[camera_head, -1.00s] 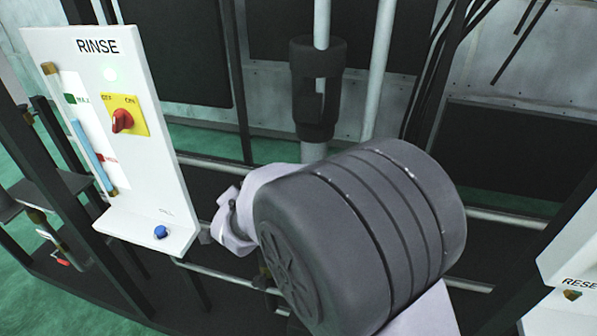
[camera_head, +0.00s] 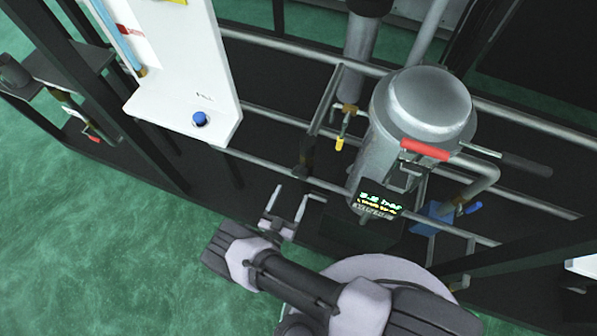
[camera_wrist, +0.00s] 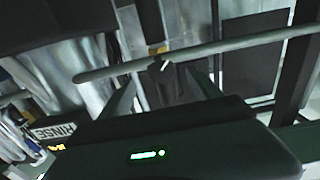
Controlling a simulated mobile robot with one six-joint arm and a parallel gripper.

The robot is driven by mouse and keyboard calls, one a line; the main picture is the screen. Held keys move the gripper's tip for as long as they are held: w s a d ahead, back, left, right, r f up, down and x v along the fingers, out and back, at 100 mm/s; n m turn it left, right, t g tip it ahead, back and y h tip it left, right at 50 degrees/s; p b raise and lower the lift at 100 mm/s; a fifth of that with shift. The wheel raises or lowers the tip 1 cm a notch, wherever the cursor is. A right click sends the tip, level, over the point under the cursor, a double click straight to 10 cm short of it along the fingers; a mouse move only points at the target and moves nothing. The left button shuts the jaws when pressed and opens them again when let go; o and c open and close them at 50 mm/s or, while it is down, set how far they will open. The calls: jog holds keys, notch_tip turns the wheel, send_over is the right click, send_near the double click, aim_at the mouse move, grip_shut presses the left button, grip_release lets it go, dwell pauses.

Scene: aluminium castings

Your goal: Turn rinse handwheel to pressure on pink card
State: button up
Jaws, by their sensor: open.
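I cannot make out a rinse handwheel or a pink card in either view. A silver filter-like vessel (camera_head: 425,105) with a red handle (camera_head: 425,150) stands right of centre in the head view. A small lit display (camera_head: 380,203) sits low on its front; its digits are too small to read surely. My gripper (camera_head: 290,203) is open and empty, left of the display and apart from it, in front of the dark frame.
The white rinse panel (camera_head: 190,60) with a blue button (camera_head: 200,119) stands at upper left. Horizontal pipes (camera_head: 270,117) cross the dark frame. A yellow-tipped lever (camera_head: 340,143) and a blue valve (camera_head: 432,217) flank the vessel. Green floor (camera_head: 120,240) is free at lower left.

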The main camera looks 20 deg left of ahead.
aim_at(300, 178)
jog(key=w, duration=0.3)
jog(key=w+b, duration=0.1)
jog(key=w, duration=0.4)
jog(key=shift+w+d+b, duration=0.35)
jog(key=shift+w, duration=0.05)
jog(key=c, duration=1.4)
jog(key=n+b, duration=0.1)
jog(key=n, duration=0.3)
jog(key=shift+d, duration=0.1)
jog(key=shift+d+n+b, duration=0.1)
jog(key=shift+n+b, duration=0.3)
jog(key=shift+n, duration=1.4)
jog(key=shift+r, duration=0.1)
jog(key=o, duration=1.4)
